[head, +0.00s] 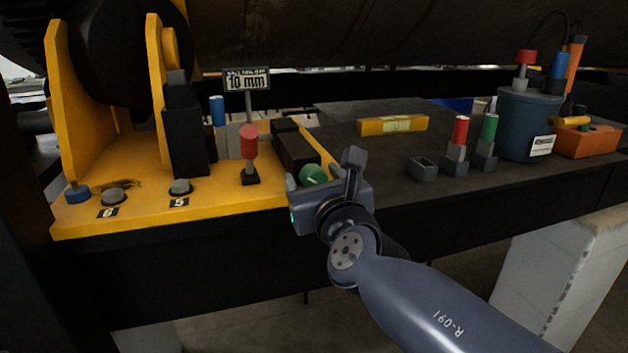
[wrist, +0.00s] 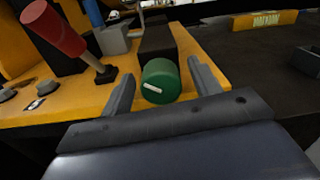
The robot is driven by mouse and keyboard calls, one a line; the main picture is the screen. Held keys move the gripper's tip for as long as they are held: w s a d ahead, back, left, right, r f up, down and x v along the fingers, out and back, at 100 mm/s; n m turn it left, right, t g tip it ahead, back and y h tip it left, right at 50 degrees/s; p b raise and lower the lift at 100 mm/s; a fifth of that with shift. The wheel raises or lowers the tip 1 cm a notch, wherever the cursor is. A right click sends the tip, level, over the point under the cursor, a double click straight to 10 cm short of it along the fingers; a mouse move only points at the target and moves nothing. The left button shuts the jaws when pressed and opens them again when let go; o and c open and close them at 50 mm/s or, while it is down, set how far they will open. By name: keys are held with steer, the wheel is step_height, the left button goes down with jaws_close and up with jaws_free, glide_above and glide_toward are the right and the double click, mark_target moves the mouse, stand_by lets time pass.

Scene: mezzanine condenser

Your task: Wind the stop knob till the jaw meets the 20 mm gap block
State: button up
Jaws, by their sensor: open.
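The green stop knob (head: 313,175) sits on the front end of a dark long block (head: 295,145) on the yellow plate. In the wrist view the knob (wrist: 160,82) has a white pointer mark and lies between my fingers. My gripper (head: 322,172) is open, one finger on each side of the knob; in the wrist view the gripper (wrist: 162,72) shows clear space beside the knob. A light grey block (head: 230,142) stands left of the dark block, behind a red-handled lever (head: 249,145). I cannot tell which part is the jaw, or whether it touches a block.
The yellow plate (head: 140,215) carries buttons at the left. Right are a yellow level (head: 393,125), red and green cylinders in holders, a blue bucket (head: 527,125) and an orange box (head: 587,140).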

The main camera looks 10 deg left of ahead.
steer(key=shift+w+a, duration=0.1)
steer(key=shift+w, duration=0.05)
steer(key=shift+c, duration=0.6)
steer(key=c, duration=0.9)
steer(key=shift+o, duration=0.2)
steer(key=m+b, duration=0.2)
steer(key=shift+f+m, duration=0.1)
steer(key=shift+m, duration=0.3)
steer(key=m+b, duration=0.1)
steer(key=m, duration=0.3)
steer(key=shift+m+b, duration=0.3)
steer(key=shift+m, duration=0.3)
